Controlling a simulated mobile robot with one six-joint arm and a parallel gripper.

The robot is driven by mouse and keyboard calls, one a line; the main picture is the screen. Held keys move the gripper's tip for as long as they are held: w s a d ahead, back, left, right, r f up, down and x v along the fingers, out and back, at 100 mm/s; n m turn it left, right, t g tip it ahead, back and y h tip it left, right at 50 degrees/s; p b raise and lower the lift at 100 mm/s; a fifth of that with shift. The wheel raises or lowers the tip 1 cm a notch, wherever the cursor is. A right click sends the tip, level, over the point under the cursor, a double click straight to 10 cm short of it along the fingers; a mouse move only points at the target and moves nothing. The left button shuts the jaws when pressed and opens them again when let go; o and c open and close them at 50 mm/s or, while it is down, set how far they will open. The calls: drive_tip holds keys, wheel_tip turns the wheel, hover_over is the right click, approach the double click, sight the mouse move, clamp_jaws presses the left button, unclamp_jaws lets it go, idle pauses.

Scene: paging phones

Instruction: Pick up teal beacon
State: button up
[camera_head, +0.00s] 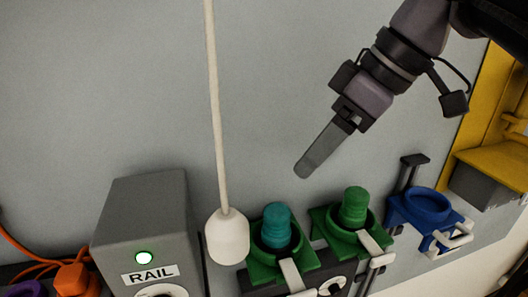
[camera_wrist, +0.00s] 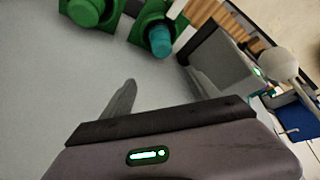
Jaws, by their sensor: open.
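The teal beacon (camera_head: 277,224) stands upright in a green square holder (camera_head: 262,271) near the bottom middle of the head view. In the wrist view the teal beacon (camera_wrist: 160,43) shows at the top middle, beyond my fingertips. My gripper (camera_head: 304,172) is above and slightly right of the beacon in the head picture, apart from it. In the wrist view my gripper (camera_wrist: 158,82) has its two fingers spread with nothing between them.
A green beacon (camera_head: 354,206) stands in a similar holder just right. A white bulb on a cord (camera_head: 228,236) hangs close left of the teal beacon. A grey RAIL box (camera_head: 144,227) stands farther left. An empty blue holder (camera_head: 428,203) is at the right.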

drive_tip(key=b, duration=0.2)
approach(278, 209)
drive_tip(key=x, duration=0.5)
drive_tip(key=shift+w+a+f, duration=0.1)
drive_tip(key=shift+w+a, duration=0.15)
drive_tip(key=x, duration=0.4)
drive_tip(key=shift+s+f, duration=0.35)
drive_tip(key=shift+f, duration=0.1)
drive_tip(key=shift+w+a+f, duration=0.15)
drive_tip(key=shift+w, duration=0.2)
drive_tip(key=shift+s, duration=0.25)
drive_tip(key=c, duration=0.8)
drive_tip(key=shift+w, duration=0.1)
clamp_jaws()
